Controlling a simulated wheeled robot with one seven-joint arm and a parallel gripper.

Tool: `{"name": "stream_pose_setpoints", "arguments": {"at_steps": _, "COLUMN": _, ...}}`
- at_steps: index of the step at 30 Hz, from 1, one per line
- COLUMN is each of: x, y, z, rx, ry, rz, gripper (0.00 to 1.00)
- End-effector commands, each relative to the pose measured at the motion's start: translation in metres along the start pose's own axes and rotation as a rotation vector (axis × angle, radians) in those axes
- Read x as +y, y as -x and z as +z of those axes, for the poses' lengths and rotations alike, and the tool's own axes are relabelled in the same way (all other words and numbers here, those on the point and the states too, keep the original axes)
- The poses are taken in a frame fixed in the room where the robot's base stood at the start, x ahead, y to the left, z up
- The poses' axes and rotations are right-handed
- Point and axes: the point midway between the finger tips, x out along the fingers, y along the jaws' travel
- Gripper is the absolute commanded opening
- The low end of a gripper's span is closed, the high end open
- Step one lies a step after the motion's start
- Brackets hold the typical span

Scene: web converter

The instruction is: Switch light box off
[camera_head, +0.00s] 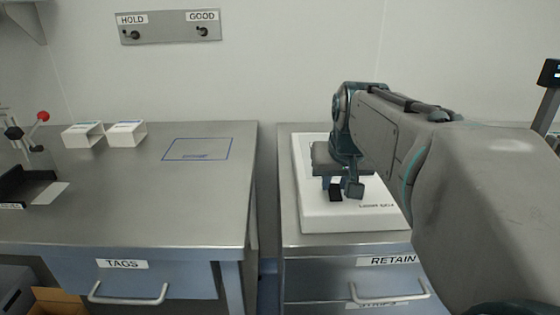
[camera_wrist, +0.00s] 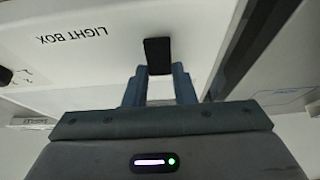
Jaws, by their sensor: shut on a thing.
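The white light box (camera_head: 310,214) lies on the right-hand counter, with its printed name near the front edge. It also fills the upper left of the wrist view (camera_wrist: 85,60), where the lettering appears upside down. A black switch (camera_wrist: 157,52) stands out on the box; in the head view it shows as a small dark block (camera_head: 336,194). My gripper (camera_head: 343,187) is over the box, fingers pointing down. In the wrist view my gripper (camera_wrist: 158,72) has one finger on each side of the switch and is shut on it. Whether the light is on cannot be told.
The drawer marked RETAIN (camera_head: 390,262) is below the box. A gap separates this counter from the left counter (camera_head: 200,205), which holds two white boxes (camera_head: 127,133), a blue outlined area (camera_head: 198,149) and a red-knobbed device (camera_head: 42,117). HOLD and GOOD hooks (camera_head: 168,27) hang on the wall.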

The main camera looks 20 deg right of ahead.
Motion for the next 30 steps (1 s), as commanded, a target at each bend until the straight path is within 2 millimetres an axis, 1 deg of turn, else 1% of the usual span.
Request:
{"name": "stream_pose_setpoints", "arguments": {"at_steps": 3, "x": 0.0, "y": 0.001, "z": -0.001, "rx": 0.002, "ry": 0.0, "rz": 0.0, "gripper": 0.01}}
{"name": "stream_pose_setpoints", "arguments": {"at_steps": 4, "x": 0.0, "y": 0.001, "z": -0.001, "rx": 0.002, "ry": 0.0, "rz": 0.0, "gripper": 0.26}}
{"name": "stream_pose_setpoints", "arguments": {"at_steps": 5, "x": 0.0, "y": 0.001, "z": -0.001, "rx": 0.002, "ry": 0.0, "rz": 0.0, "gripper": 0.35}}
{"name": "stream_pose_setpoints", "arguments": {"at_steps": 6, "x": 0.0, "y": 0.001, "z": -0.001, "rx": 0.002, "ry": 0.0, "rz": 0.0, "gripper": 0.45}}
{"name": "stream_pose_setpoints", "arguments": {"at_steps": 14, "x": 0.0, "y": 0.0, "z": -0.001, "rx": 0.0, "ry": 0.0, "rz": 0.0, "gripper": 0.45}}
{"name": "stream_pose_setpoints", "arguments": {"at_steps": 17, "x": 0.0, "y": 0.005, "z": -0.001, "rx": 0.001, "ry": 0.0, "rz": 0.0, "gripper": 0.45}}
{"name": "stream_pose_setpoints", "arguments": {"at_steps": 20, "x": 0.0, "y": 0.017, "z": -0.002, "rx": 0.003, "ry": 0.0, "rz": 0.0, "gripper": 0.45}}
{"name": "stream_pose_setpoints", "arguments": {"at_steps": 23, "x": 0.0, "y": 0.037, "z": -0.002, "rx": 0.005, "ry": 0.0, "rz": 0.0, "gripper": 0.45}}
{"name": "stream_pose_setpoints", "arguments": {"at_steps": 30, "x": 0.0, "y": 0.094, "z": -0.002, "rx": 0.006, "ry": 0.0, "rz": -0.001, "gripper": 0.45}}
